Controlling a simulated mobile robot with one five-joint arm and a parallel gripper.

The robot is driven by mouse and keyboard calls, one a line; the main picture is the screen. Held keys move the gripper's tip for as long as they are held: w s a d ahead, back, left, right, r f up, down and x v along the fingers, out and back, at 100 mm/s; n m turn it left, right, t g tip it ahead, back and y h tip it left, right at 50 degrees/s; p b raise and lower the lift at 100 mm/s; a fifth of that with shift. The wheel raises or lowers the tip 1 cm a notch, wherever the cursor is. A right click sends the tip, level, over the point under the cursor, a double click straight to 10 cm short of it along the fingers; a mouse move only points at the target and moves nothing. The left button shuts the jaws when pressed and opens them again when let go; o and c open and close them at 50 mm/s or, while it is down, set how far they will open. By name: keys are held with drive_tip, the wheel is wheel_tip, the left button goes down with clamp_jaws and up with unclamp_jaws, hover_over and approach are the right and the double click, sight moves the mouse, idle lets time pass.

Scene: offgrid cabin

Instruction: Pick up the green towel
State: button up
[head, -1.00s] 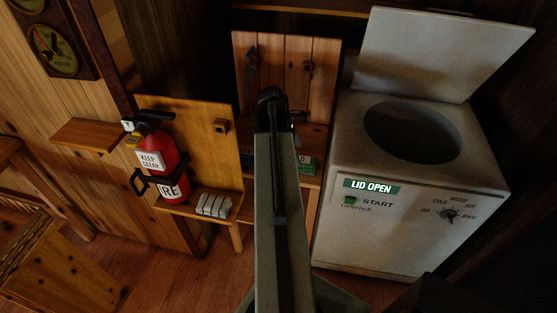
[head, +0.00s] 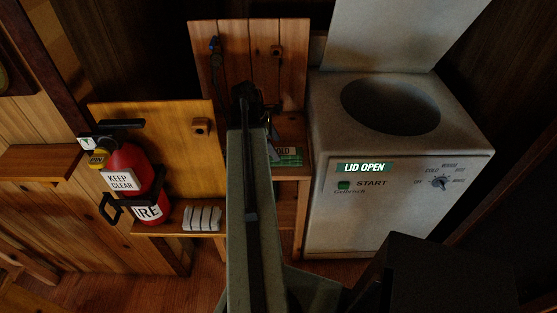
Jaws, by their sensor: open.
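A green folded cloth (head: 288,158), which looks like the green towel, lies on the small wooden shelf (head: 292,172) left of the washer. My arm hides the shelf's left part, and a small pale label with dark letters shows by the cloth. My gripper (head: 270,122) is at the far end of my raised arm, dark and mostly hidden behind it. It is open and appears above and slightly left of the cloth, apart from it.
A white washer (head: 328,215) with its lid open stands on the right. A red fire extinguisher (head: 128,163) and a striped white cloth (head: 202,218) are on the left stand. A wooden back panel (head: 293,60) with pegs rises behind the shelf.

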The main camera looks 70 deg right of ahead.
sight(280, 152)
drive_tip(key=b+x, duration=0.4)
drive_tip(key=x, duration=0.1)
drive_tip(key=shift+s+a+f+b, duration=0.15)
drive_tip(key=shift+s+b, duration=0.05)
drive_tip(key=shift+b, duration=0.15)
drive_tip(key=shift+r, duration=0.2)
drive_tip(key=c, duration=1.5)
drive_tip(key=shift+r, duration=0.1)
wheel_tip(280, 152, up, 10)
drive_tip(key=p, duration=1)
drive_tip(key=shift+p, duration=0.3)
